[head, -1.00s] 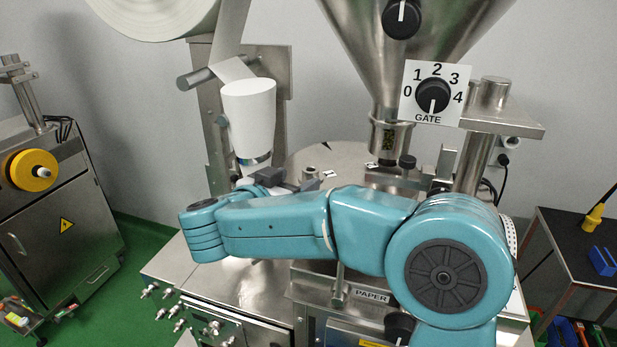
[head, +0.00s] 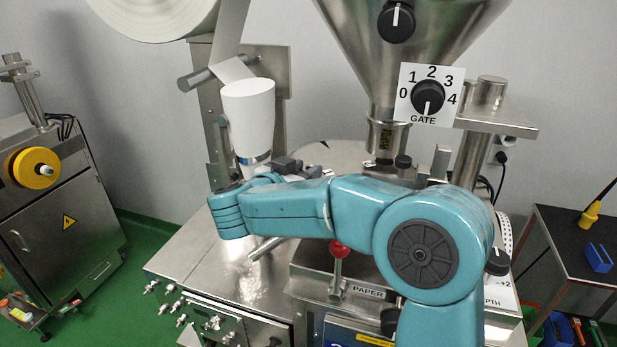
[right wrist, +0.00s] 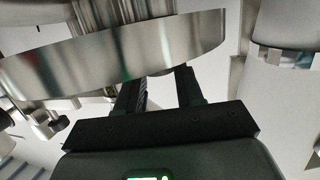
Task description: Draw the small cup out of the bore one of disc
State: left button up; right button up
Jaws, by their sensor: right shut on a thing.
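The disc (head: 345,154) is a flat steel plate on top of the machine, partly hidden by my right arm. Its near edge may be the polished curved metal (right wrist: 160,50) across the right wrist view. My right gripper (head: 305,168) is low over the disc's left part, with its dark jaws pointing right. In the right wrist view its fingers (right wrist: 158,85) stand apart and their tips go out of sight behind the metal. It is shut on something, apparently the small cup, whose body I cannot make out. The bore is hidden too. My left gripper is not in view.
A white cylinder (head: 247,115) stands just left of and above the gripper. The steel hopper (head: 410,45) and its spout (head: 388,138) are behind right, beside the GATE dial (head: 428,97).

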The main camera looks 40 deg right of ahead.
notch_tip(320, 180, up, 20)
jog(key=p, duration=0.3)
jog(key=shift+f, duration=0.1)
dwell(0.3)
